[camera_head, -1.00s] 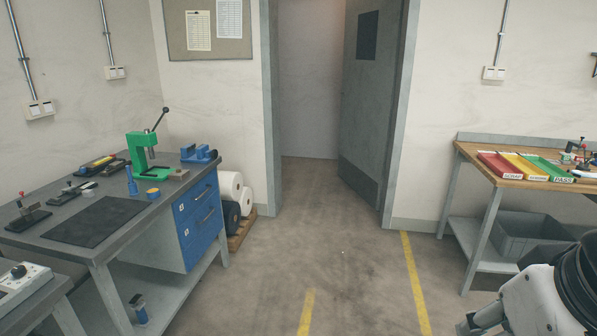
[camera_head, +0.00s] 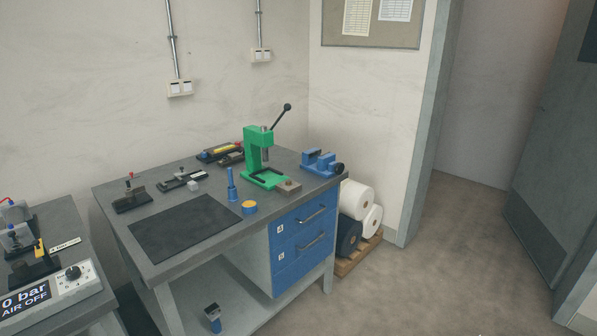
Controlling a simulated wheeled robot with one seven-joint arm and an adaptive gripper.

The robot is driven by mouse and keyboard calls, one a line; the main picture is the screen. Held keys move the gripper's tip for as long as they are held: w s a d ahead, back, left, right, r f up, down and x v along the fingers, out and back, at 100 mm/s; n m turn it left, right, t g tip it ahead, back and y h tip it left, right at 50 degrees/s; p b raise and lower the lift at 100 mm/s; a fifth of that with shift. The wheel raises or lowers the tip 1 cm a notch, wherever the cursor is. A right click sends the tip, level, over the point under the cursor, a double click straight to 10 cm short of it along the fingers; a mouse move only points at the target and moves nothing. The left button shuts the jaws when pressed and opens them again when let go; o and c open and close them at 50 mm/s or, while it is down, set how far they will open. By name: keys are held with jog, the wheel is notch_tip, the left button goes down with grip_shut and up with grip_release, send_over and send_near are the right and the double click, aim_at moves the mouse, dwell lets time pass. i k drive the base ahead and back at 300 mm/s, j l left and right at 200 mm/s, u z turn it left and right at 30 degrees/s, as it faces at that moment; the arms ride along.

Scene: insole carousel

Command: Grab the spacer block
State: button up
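Two small blocks on the grey workbench (camera_head: 118,195) could be the spacer block, and I cannot tell which it is. One is a small light-grey cube (camera_head: 193,185) beyond the dark mat. The other is a flat brownish-grey block (camera_head: 289,187) with a dark spot on top, near the bench's right front edge beside the green press (camera_head: 254,148). My gripper is not in view.
A black mat (camera_head: 186,227), blue bottle (camera_head: 231,184), yellow-topped tin (camera_head: 249,208), blue vise (camera_head: 320,162) and toggle clamps (camera_head: 131,195) share the bench. Blue drawers (camera_head: 303,245) hang below. A control box (camera_head: 58,295) stands left. Rolls (camera_head: 355,199) lie on a pallet. Floor at right is clear.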

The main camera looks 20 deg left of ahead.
aim_at(192, 185)
jog(key=i+l+u, duration=0.25)
jog(key=u, duration=0.2)
jog(key=i+l+u, duration=0.35)
jog(key=u, duration=0.15)
jog(key=i+l+u, duration=0.25)
jog(key=l+u, duration=0.2)
jog(key=i+l+u, duration=0.1)
jog(key=l+u, duration=0.4)
jog(key=i+l+u, duration=0.15)
jog(key=l, duration=0.2)
jog(key=l+u, duration=0.15)
jog(key=l, duration=0.2)
jog(key=i, duration=1.75)
